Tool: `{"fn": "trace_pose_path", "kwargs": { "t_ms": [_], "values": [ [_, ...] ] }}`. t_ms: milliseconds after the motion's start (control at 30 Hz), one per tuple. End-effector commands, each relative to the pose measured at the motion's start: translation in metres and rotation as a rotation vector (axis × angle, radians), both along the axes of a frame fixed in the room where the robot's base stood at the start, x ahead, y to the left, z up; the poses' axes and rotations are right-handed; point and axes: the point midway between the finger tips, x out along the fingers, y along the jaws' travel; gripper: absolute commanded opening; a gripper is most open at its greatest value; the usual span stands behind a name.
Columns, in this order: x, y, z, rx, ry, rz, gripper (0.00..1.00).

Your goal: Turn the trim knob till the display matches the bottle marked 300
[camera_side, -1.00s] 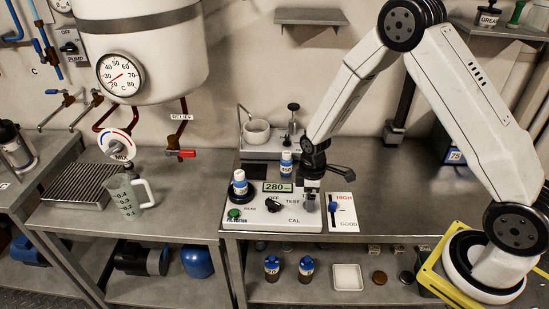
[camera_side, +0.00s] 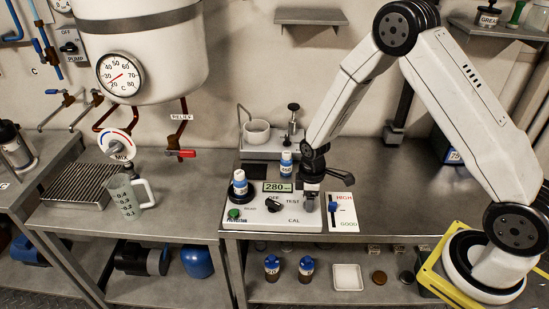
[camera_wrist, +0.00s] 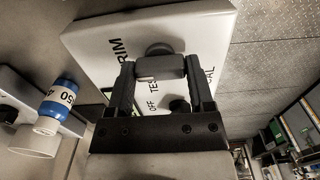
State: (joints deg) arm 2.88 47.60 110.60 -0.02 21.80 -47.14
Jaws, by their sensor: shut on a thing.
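The white tester box (camera_side: 250,220) sits on the steel bench, and its display (camera_side: 277,187) reads 280. My gripper (camera_side: 309,204) is at the box's right end. In the wrist view its fingers (camera_wrist: 159,80) are shut on the dark trim knob (camera_wrist: 160,66), near the word TRIM; the fingers hide the knob's sides. Another such bottle (camera_side: 286,163) stands behind the box. I cannot read either label in the side view. In the wrist view, a bottle (camera_wrist: 62,105) shows part of a label, "50".
A black selector knob (camera_side: 272,204) is on the box, left of my gripper. A HIGH/GOOD card (camera_side: 342,212) with a blue marker lies to the right. A stand with a white cup (camera_side: 257,132) is behind.

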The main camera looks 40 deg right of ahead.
Motion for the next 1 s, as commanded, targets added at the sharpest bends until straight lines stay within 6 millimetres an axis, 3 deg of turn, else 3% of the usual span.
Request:
{"fn": "trace_pose_path", "kwargs": {
  "t_ms": [600,967,1000],
  "values": [
    [-0.0003,0.0001,0.0003,0.0,0.0,-0.351,0.09],
    [-0.0003,0.0001,0.0003,0.0,0.0,-0.377,0.09],
    [-0.0002,0.0002,0.0003,0.0,0.0,-0.377,0.71]
  ]
}}
